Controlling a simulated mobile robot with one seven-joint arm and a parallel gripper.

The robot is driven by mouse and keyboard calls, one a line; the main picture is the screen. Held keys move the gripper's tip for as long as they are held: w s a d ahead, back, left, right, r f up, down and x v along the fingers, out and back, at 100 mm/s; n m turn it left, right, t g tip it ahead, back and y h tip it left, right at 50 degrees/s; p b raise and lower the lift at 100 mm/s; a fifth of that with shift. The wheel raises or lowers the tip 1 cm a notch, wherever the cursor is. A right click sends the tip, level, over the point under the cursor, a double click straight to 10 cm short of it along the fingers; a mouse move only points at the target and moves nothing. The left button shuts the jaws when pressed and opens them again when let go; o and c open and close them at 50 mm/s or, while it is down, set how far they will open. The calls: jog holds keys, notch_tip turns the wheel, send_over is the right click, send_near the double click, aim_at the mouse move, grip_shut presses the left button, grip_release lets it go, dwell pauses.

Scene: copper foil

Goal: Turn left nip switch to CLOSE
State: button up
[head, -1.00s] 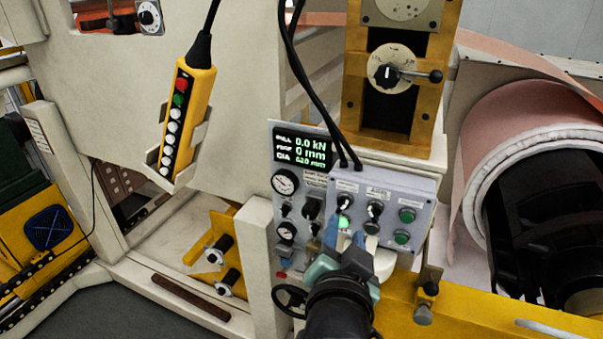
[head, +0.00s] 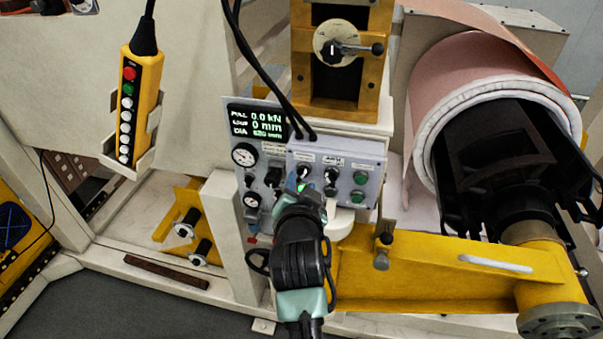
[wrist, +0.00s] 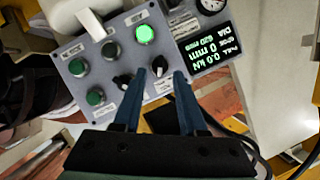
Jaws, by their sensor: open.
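The grey control box (head: 338,160) holds two black rotary switches side by side. The left switch (head: 304,172) is nearest the display; the right switch (head: 331,175) is beside it. In the wrist view, the left switch (wrist: 161,79) shows between the two blue fingertips of my gripper (wrist: 161,74), and the right switch (wrist: 122,81) lies just outside one finger. My gripper (head: 301,188) is open at the left switch in the head view. I cannot tell whether the fingers touch the knob. The switch labels are too small to read.
Black cables hang above. A yellow pendant (head: 136,105) hangs left; a copper roll (head: 470,90) stands right.

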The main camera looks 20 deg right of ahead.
aim_at(302, 178)
jog(key=shift+p+x, duration=0.35)
jog(key=shift+x, duration=1.3)
grip_shut()
